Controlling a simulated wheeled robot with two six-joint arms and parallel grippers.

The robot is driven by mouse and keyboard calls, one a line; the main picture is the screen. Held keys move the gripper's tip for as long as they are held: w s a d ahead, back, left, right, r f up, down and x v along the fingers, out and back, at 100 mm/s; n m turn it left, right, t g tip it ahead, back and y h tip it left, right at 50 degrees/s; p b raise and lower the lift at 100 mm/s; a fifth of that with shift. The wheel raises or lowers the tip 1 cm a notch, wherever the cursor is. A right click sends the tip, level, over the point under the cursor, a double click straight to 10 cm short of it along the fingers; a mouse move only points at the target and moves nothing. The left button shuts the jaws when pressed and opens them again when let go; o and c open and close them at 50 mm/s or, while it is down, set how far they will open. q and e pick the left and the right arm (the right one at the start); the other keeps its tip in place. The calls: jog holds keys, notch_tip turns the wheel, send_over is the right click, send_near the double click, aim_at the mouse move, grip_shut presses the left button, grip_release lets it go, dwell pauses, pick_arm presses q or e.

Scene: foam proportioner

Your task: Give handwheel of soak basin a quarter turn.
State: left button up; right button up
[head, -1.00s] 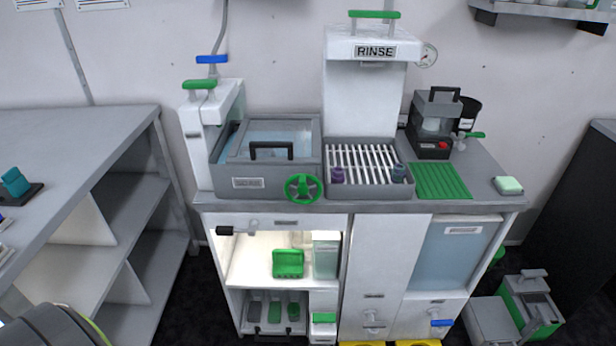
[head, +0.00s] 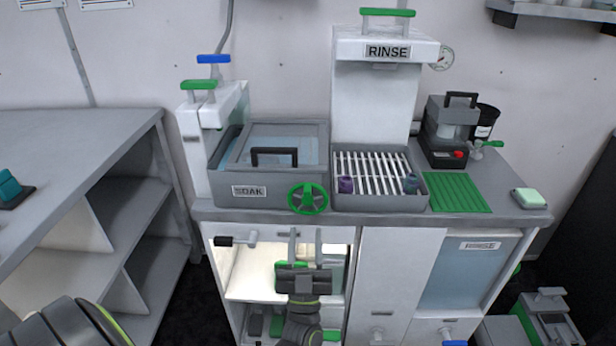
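The green handwheel (head: 308,198) is on the front of the grey soak basin (head: 225,191), near the basin's right front corner. The basin has a clear lid with a black handle, and its label reads partly as "OAK". My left gripper (head: 306,240) is in front of the counter, just below the handwheel and apart from it in the picture. Its two fingers point up and are spread, with nothing between them. It hides part of the lit cabinet opening. My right gripper is not in view.
Right of the basin is a slatted rack (head: 378,200) holding two small dark items, under the RINSE tower (head: 375,100). A black-handled lever (head: 235,241) juts out below the counter, left of my gripper. A grey shelf unit (head: 90,140) stands at the left.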

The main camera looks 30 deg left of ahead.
aim_at(307, 188)
pick_arm(q)
jog(key=p+x, duration=0.3)
jog(key=x, duration=0.8)
jog(key=shift+w+r, duration=0.25)
jog(key=shift+w+a+r, duration=0.2)
jog(key=shift+w+r, duration=0.1)
jog(key=shift+r, duration=0.05)
grip_shut()
